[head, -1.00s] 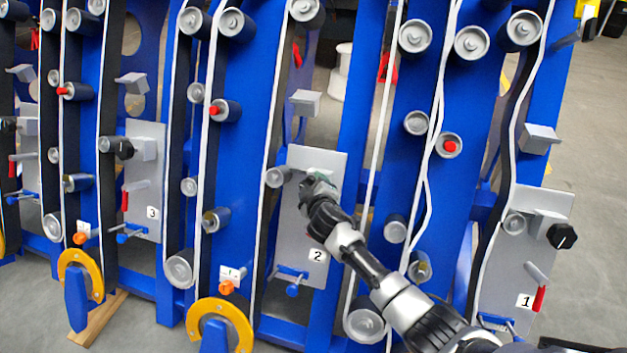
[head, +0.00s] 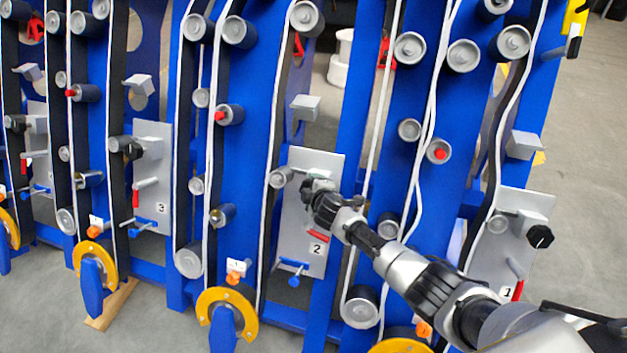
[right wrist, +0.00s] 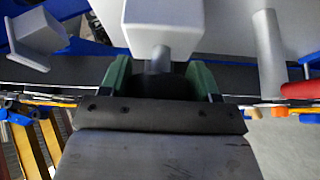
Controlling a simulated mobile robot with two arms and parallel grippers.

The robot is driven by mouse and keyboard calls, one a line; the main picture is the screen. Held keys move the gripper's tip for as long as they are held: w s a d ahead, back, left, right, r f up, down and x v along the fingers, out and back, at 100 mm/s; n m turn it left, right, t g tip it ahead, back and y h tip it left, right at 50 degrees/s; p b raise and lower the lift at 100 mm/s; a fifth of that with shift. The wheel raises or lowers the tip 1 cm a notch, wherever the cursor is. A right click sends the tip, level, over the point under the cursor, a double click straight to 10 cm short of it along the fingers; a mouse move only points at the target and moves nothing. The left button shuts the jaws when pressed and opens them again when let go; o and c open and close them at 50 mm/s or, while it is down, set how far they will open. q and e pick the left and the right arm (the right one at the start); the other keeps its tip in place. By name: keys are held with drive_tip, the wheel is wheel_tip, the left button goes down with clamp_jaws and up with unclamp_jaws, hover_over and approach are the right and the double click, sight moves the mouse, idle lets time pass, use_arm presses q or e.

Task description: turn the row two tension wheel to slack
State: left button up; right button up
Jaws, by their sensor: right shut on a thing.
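The row two plate (head: 297,255) is a grey panel marked 2 in the middle of the head view. My right gripper (head: 311,188) is at its upper part, where the tension wheel sits. In the right wrist view the dark tension wheel (right wrist: 157,82) lies between the green fingers of my right gripper (right wrist: 158,80), which is shut on it. A grey shaft joins the wheel to a pale block (right wrist: 165,22). The gripper hides most of the wheel in the head view, and its pointer or marking cannot be read. My left gripper is not in view.
A red-handled lever (head: 318,236) is just below my right gripper, with a blue handle (head: 293,275) lower down. Similar plates marked 3 (head: 150,200) and 1 (head: 510,240) stand either side. White belts run close by. Open floor (head: 585,150) lies at the right.

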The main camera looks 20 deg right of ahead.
drive_tip(key=n+g+p, duration=0.1)
drive_tip(key=p, duration=0.1)
drive_tip(key=n+g+p, duration=0.1)
drive_tip(key=n+p, duration=0.1)
drive_tip(key=p, duration=0.1)
drive_tip(key=shift+r+n, duration=0.3)
drive_tip(key=shift+r, duration=0.1)
drive_tip(key=shift+w+f+n+g+p, duration=0.1)
drive_tip(key=shift+n+g+p, duration=0.35)
drive_tip(key=shift+n, duration=0.35)
drive_tip(key=shift+f+n, duration=0.1)
drive_tip(key=shift+n, duration=0.2)
drive_tip(key=shift+f+n+g+b, duration=0.15)
drive_tip(key=shift+n+g+b, duration=0.25)
drive_tip(key=shift+n+g, duration=0.3)
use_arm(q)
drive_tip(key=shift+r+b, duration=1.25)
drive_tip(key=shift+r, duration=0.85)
use_arm(e)
drive_tip(key=shift+a+n+g+h, duration=0.1)
drive_tip(key=shift+n+g+h, duration=0.3)
drive_tip(key=shift+n+g, duration=0.7)
drive_tip(key=shift+n+t, duration=0.35)
drive_tip(key=shift+n, duration=0.05)
drive_tip(key=o, duration=0.9)
